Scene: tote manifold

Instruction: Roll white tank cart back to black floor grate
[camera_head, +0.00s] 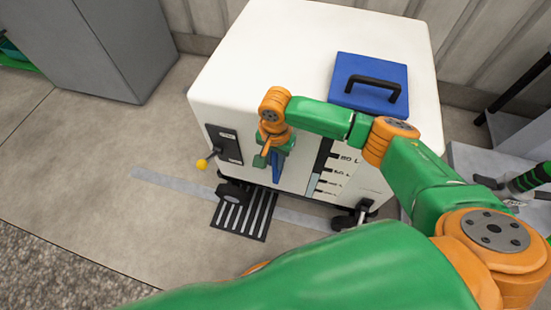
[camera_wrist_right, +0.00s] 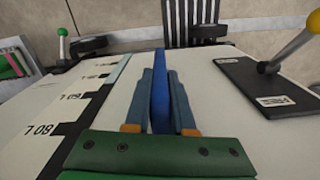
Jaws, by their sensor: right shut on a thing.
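The white tank cart (camera_head: 250,70) stands against the back wall, with a blue lid (camera_head: 365,73) on top and a litre scale on its front face. My right gripper (camera_head: 270,158) is at that front face, shut on the cart's upright blue handle (camera_head: 277,168). In the right wrist view the blue handle (camera_wrist_right: 160,90) stands between the two fingers (camera_wrist_right: 161,95). My left gripper is not in view.
A lever with a yellow knob (camera_head: 203,163) sticks out from the cart's front left. A grey cabinet (camera_head: 90,45) stands at the left. A pale strip (camera_head: 170,184) crosses the floor. Grey equipment (camera_head: 480,165) stands at the right. The floor at front left is clear.

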